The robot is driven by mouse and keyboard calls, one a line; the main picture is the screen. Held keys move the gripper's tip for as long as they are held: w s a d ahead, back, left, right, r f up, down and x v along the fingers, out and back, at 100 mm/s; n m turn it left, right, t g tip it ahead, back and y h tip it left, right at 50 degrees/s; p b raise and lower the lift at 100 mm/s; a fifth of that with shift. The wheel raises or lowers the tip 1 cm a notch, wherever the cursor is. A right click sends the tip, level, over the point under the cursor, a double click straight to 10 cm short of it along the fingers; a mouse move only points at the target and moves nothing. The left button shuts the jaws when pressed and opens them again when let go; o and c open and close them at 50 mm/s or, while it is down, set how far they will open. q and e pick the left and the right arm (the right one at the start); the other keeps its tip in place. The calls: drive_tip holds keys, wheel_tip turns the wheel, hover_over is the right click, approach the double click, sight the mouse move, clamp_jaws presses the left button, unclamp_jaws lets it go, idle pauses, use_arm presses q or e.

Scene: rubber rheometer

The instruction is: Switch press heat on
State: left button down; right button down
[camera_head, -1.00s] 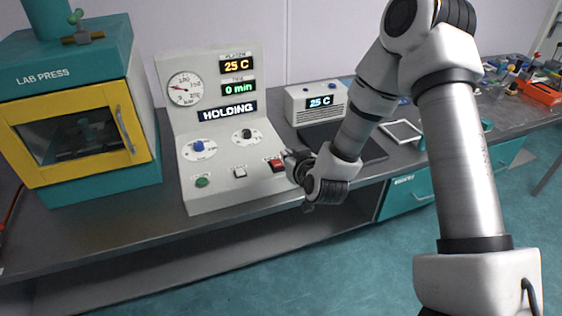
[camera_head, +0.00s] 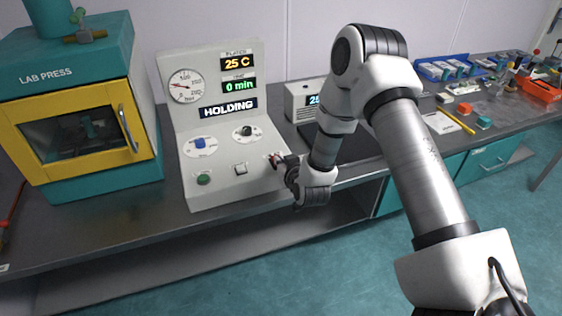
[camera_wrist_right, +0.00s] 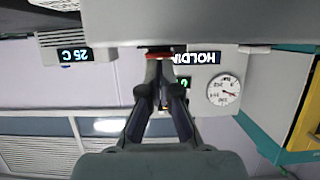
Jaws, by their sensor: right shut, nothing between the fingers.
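The grey press control panel (camera_head: 218,132) stands beside the teal lab press (camera_head: 70,75). Its displays read 25 C (camera_head: 236,64), 0 min (camera_head: 239,87) and HOLDING (camera_head: 229,107). My right gripper (camera_head: 277,160) is shut and empty at the panel's lower right corner and hides most of the red switch there. In the right wrist view, the fingertips (camera_wrist_right: 160,60) are at the red switch (camera_wrist_right: 158,54), touching it or very close. I cannot tell which way the switch is set. My left gripper is not in view.
The panel also has a blue knob (camera_head: 200,142), a black knob (camera_head: 244,131), a green button (camera_head: 203,178) and a white switch (camera_head: 240,169). A white box with a display (camera_head: 299,98) stands behind my right arm. Trays and small items crowd the bench's right end.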

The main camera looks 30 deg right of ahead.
drive_tip(key=shift+s+f+p, duration=0.1)
drive_tip(key=shift+s+p, duration=0.05)
drive_tip(key=shift+p, duration=0.2)
drive_tip(key=shift+r+p, duration=0.55)
drive_tip(key=shift+r, duration=0.05)
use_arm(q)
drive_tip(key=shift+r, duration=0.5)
use_arm(e)
drive_tip(key=shift+r, duration=0.2)
